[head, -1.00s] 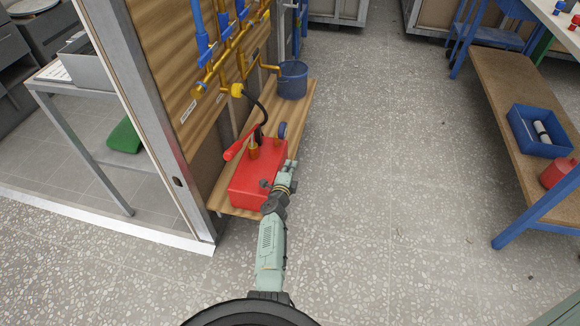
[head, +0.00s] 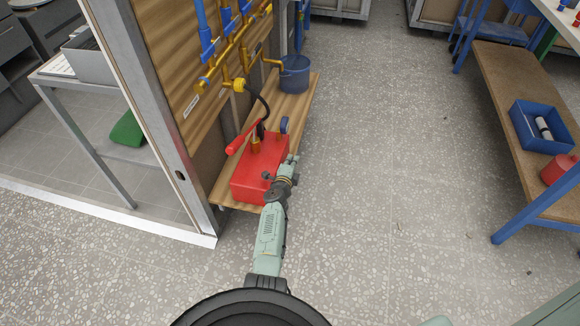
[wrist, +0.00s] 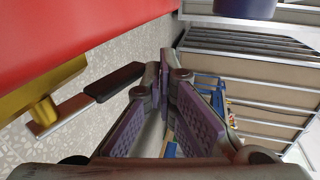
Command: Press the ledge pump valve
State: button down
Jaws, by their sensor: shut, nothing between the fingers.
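The red pump box (head: 258,172) stands on the wooden ledge, with a red lever handle (head: 240,138) and a round blue gauge (head: 283,126) on top. A small dark valve part (head: 267,175) shows on its near right side. In the wrist view, the red box wall (wrist: 70,35) fills the upper left. A brass fitting (wrist: 40,95) with a black-gripped lever (wrist: 115,82) juts out from it, left of my fingers. My gripper (head: 292,158) is beside the box's right side; in the wrist view its purple-padded fingers (wrist: 167,62) are shut and empty.
The wooden ledge (head: 292,108) runs back to a blue bucket (head: 295,73). Yellow and blue pipes (head: 235,55) are on the panel above, and a black hose joins the pump. A bench with a blue bin (head: 540,130) stands at right. The floor between is clear.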

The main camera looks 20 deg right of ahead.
jog(key=v, duration=0.3)
jog(key=shift+v, duration=0.8)
jog(key=shift+s+a+r, duration=0.2)
jog(key=shift+s+a, duration=0.2)
jog(key=shift+s, duration=0.15)
jog(key=shift+v, duration=2.9)
jog(key=shift+f, duration=0.1)
